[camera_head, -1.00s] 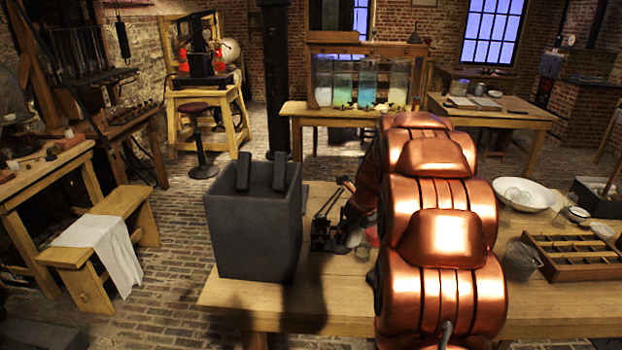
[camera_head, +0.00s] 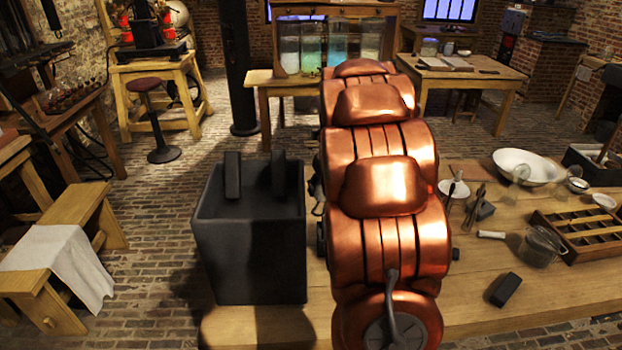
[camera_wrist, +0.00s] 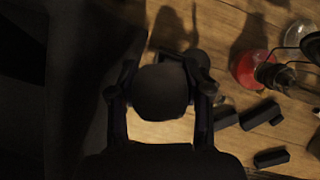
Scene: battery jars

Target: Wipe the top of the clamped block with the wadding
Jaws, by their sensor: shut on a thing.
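My gripper (camera_wrist: 162,95) shows in the wrist view, its two dark fingers closed on either side of a dark rounded lump, probably the wadding (camera_wrist: 162,92). The lump is in shadow, so its material is hard to tell. Wooden table top shows beneath it. I cannot make out the clamped block: the lump, fingers and dark shadow cover much of the wrist view. In the head view my copper arm hides my gripper and the part of the table beyond it.
The wooden table (camera_head: 470,310) carries a white bowl (camera_head: 524,167), a compartment tray (camera_head: 580,232), a glass beaker (camera_head: 542,245) and a loose dark block (camera_head: 506,289) to the right of my arm. The wrist view shows a red round thing (camera_wrist: 247,72) and small dark blocks (camera_wrist: 261,113).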

